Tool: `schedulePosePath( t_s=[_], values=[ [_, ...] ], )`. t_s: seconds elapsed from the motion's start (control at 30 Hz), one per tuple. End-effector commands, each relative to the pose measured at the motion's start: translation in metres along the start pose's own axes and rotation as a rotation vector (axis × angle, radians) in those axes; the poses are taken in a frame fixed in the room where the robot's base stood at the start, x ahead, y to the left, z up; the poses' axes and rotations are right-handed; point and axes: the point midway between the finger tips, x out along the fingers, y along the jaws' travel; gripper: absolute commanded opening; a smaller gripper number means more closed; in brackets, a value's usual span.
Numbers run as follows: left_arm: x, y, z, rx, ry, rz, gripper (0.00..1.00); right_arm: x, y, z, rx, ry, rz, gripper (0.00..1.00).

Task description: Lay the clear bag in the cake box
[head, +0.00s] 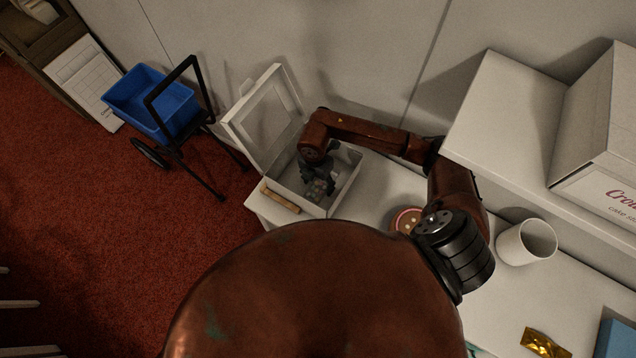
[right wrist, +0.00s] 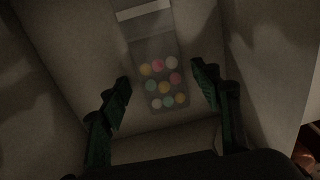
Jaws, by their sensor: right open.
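The cake box (head: 351,183) is white, with its windowed lid (head: 262,112) standing open, on the white counter near its left end. The clear bag (head: 318,189) holds several pastel round sweets and lies inside the box. In the right wrist view the clear bag (right wrist: 160,88) lies flat on the box floor, its pale top strip away from me. My right gripper (head: 318,178) reaches down into the box above the bag. In the right wrist view my right gripper (right wrist: 160,88) is open, its fingers apart on either side of the bag, not closed on it. My left gripper is not in view.
A wooden rolling-pin-like stick (head: 281,199) lies at the box's front edge. A pink-rimmed round item (head: 406,220), a white cup (head: 527,242) and a gold packet (head: 543,343) are on the counter. A raised shelf (head: 510,110) bears a large box (head: 600,140). A blue cart (head: 150,100) stands left.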

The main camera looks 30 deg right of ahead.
Motion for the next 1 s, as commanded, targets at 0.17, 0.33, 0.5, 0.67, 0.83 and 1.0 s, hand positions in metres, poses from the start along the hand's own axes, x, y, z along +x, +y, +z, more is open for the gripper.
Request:
schedulePosePath(
  t_s=[0.17,0.33,0.5,0.67,0.83,1.0],
  values=[
    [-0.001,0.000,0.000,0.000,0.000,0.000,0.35,-0.002,0.000,0.000,0.000,0.000,0.001,0.58],
    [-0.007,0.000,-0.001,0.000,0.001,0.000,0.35,-0.020,0.000,0.001,-0.002,-0.002,0.004,0.58],
    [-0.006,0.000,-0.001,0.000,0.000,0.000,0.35,-0.054,0.001,0.001,-0.002,-0.003,0.005,0.58],
    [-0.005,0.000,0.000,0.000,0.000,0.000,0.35,-0.089,0.000,0.001,-0.001,-0.003,0.004,0.58],
    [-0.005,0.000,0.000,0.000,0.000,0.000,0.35,-0.116,0.000,0.001,-0.001,-0.002,0.002,0.58],
    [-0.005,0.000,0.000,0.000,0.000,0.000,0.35,-0.130,0.000,0.000,0.000,0.000,0.001,0.58]
  ],
)
